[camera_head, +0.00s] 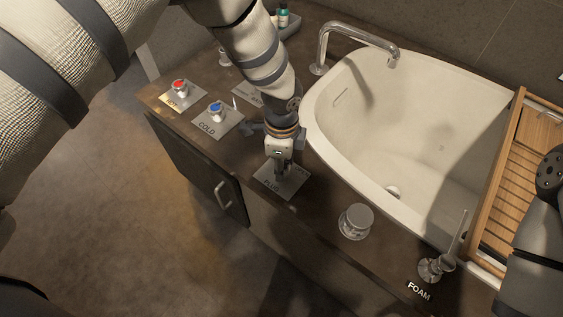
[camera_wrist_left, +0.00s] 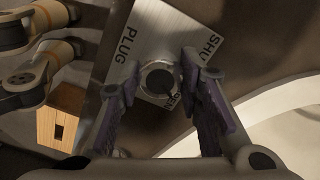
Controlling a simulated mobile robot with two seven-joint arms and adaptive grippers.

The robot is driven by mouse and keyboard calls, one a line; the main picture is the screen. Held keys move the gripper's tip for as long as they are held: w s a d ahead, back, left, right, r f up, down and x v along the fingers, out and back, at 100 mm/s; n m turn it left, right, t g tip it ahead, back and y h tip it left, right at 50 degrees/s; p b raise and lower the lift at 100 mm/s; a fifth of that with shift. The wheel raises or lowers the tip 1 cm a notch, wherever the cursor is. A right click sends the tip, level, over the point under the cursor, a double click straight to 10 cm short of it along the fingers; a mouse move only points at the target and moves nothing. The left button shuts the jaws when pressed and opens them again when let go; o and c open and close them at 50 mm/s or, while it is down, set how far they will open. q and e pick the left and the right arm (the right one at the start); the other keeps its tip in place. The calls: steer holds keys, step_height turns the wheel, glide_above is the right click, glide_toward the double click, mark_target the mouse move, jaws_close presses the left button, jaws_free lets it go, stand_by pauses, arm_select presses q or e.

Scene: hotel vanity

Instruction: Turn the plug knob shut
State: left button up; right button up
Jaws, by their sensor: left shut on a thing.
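The plug plate (camera_head: 287,190), a square metal plate lettered PLUG, lies on the dark counter in front of the tub. My left gripper (camera_head: 281,172) points down over it and hides the knob in the head view. In the left wrist view the plate (camera_wrist_left: 168,30) shows PLUG, part of SHUT, and a partly covered word ending in EN. The round metal plug knob (camera_wrist_left: 157,78) sits between the fingers of my left gripper (camera_wrist_left: 160,70), which is shut on it. A dark mark shows on the knob; its exact setting is unclear. My right gripper is out of view.
The white tub (camera_head: 420,130) with its faucet (camera_head: 355,35) lies right of the gripper. Red HOT (camera_head: 180,87) and blue COLD (camera_head: 216,110) knobs stand left.

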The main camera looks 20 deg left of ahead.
arm_select(q)
steer(key=n, duration=0.3)
steer(key=shift+n, duration=0.3)
steer(key=n, duration=0.3)
steer(key=shift+n+p, duration=0.3)
steer(key=n, duration=0.6)
steer(key=shift+s, duration=0.1)
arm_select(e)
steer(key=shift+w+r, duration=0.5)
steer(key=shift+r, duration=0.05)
arm_select(q)
steer(key=shift+n, duration=0.3)
steer(key=o, duration=1.2)
steer(key=shift+c, duration=0.2)
step_height(320, 180, up, 12)
